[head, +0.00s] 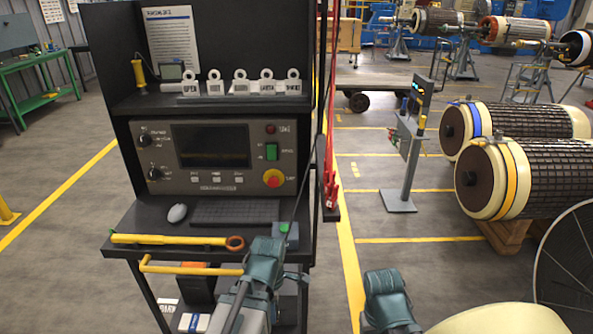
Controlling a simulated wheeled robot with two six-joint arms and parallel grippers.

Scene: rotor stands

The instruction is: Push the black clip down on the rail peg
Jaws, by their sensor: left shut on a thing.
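My left gripper (284,238) is over the front right corner of the black console cart. It is shut on a small dark thing, which seems to be the black clip; the gripper hides most of it. A thin dark lead runs up from there along the cart's right side. Red leads with red clips (330,188) hang at the cart's right upright. I cannot make out the rail peg. A teal part of my right arm (388,298) shows at the bottom, right of the cart; its fingertips cannot be made out.
A yellow wrench (170,240) lies on the cart's shelf, left of my left gripper. Behind it are a keyboard (235,212) and a mouse (177,213). A yellow handle (190,268) runs along the front. A grey post stand (400,200) and large rotors (530,178) stand right.

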